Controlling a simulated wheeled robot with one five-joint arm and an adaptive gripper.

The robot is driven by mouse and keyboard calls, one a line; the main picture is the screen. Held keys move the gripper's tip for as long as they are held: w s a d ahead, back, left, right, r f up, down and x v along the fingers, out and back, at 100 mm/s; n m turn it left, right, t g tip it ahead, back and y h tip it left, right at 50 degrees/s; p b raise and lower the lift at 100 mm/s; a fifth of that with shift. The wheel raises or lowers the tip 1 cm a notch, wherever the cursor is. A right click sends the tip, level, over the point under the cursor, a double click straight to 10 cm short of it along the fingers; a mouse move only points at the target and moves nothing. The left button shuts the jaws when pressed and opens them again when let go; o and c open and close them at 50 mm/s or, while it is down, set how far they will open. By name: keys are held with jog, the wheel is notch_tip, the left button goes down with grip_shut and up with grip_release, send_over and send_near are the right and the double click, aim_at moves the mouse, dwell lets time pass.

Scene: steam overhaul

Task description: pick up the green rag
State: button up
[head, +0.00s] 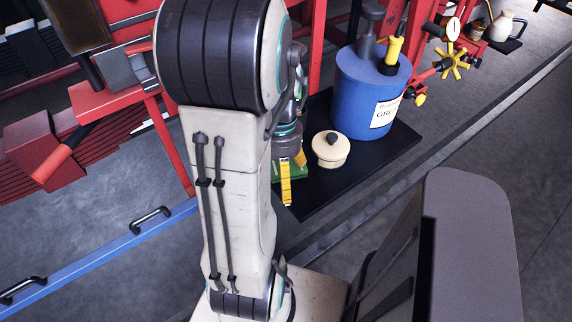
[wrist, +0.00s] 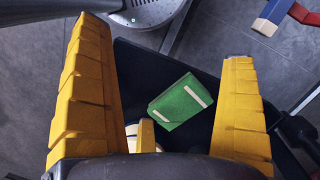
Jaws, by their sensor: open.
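The green rag (wrist: 180,102) is a folded green pad with pale stripes, lying on a black tray (wrist: 205,75). In the wrist view it lies between the yellow fingers of my gripper (wrist: 163,40), closer to the right one, and neither finger appears to touch it. My gripper is open and empty. In the head view my gripper (head: 293,172) points down over the left part of the tray, and only a green patch of the rag (head: 291,172) shows behind it. My arm hides the rest.
A cream lidded pot (head: 331,152) stands on the tray just right of my gripper. Behind it is a blue grease can (head: 365,98) with a dark pump top. Red frames and a vise-like tool (head: 45,148) stand left. A blue rail (head: 105,255) runs at lower left.

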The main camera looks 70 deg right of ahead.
aim_at(289, 169)
jog(key=d+m+h, duration=0.1)
jog(key=d+m, duration=0.5)
jog(key=shift+d+r, duration=0.1)
jog(key=shift+r, duration=0.1)
jog(key=shift+d+r+m, duration=0.1)
jog(key=shift+d+m, duration=0.25)
jog(key=shift+m, duration=0.35)
jog(key=m, duration=0.4)
jog(key=shift+d+h, duration=0.2)
jog(key=shift+h, duration=0.1)
jog(key=shift+f+m, duration=0.3)
jog(key=shift+w+f, duration=0.1)
jog(key=shift+f, duration=3.25)
jog(key=c, duration=1.1)
jog(key=shift+r, duration=0.1)
